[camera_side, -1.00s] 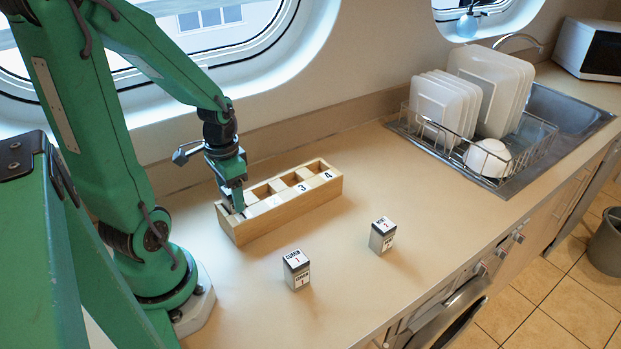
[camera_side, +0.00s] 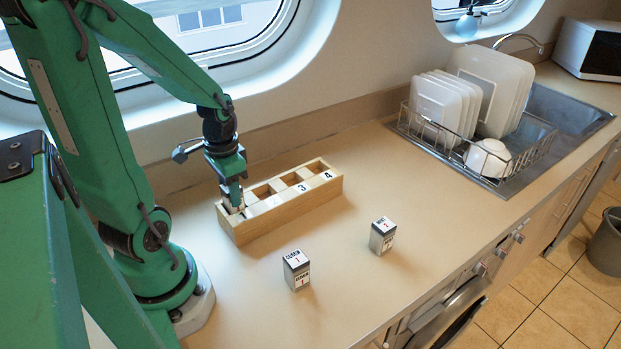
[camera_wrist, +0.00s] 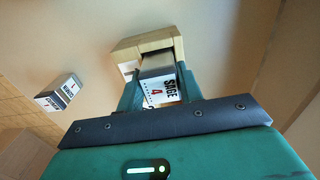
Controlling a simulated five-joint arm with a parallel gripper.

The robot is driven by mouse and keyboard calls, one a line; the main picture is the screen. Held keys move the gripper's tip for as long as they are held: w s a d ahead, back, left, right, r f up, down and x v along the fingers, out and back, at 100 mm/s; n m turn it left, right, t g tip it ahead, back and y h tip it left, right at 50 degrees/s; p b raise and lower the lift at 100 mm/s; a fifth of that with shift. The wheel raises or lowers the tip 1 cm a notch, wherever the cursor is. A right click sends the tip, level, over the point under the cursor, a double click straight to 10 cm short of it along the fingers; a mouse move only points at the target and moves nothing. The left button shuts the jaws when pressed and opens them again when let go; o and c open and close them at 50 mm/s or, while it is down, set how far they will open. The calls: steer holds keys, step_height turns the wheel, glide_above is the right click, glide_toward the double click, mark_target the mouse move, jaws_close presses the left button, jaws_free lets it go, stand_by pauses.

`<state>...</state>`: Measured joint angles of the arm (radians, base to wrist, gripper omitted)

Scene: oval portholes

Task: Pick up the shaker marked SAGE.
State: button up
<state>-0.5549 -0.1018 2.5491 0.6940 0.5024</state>
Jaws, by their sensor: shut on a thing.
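The SAGE shaker (camera_wrist: 160,90) shows in the wrist view with its white label reading SAGE and 4. It sits between the two green fingers of my gripper (camera_wrist: 158,86), which is shut on it. In the side view my gripper (camera_side: 235,207) points down at the leftmost compartment of the wooden rack (camera_side: 290,208). The fingers and the rack wall hide most of the shaker there, so I cannot tell how far it is inside. The rack's end also shows in the wrist view (camera_wrist: 150,42).
A CUMIN shaker (camera_side: 297,270) marked 1 and another shaker (camera_side: 383,236), probably MINT, stand upright on the counter in front of the rack. A dish rack (camera_side: 470,140) with plates stands at the back right. The counter between is clear.

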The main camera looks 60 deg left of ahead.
steer(key=shift+r, duration=0.6)
step_height(320, 180, up, 2)
steer(key=shift+d+r, duration=0.1)
steer(key=shift+r, duration=0.15)
steer(key=d+r, duration=0.6)
steer(key=d, duration=0.5)
steer(key=shift+d+r, duration=0.2)
steer(key=shift+r, duration=0.15)
steer(key=shift+w, duration=0.1)
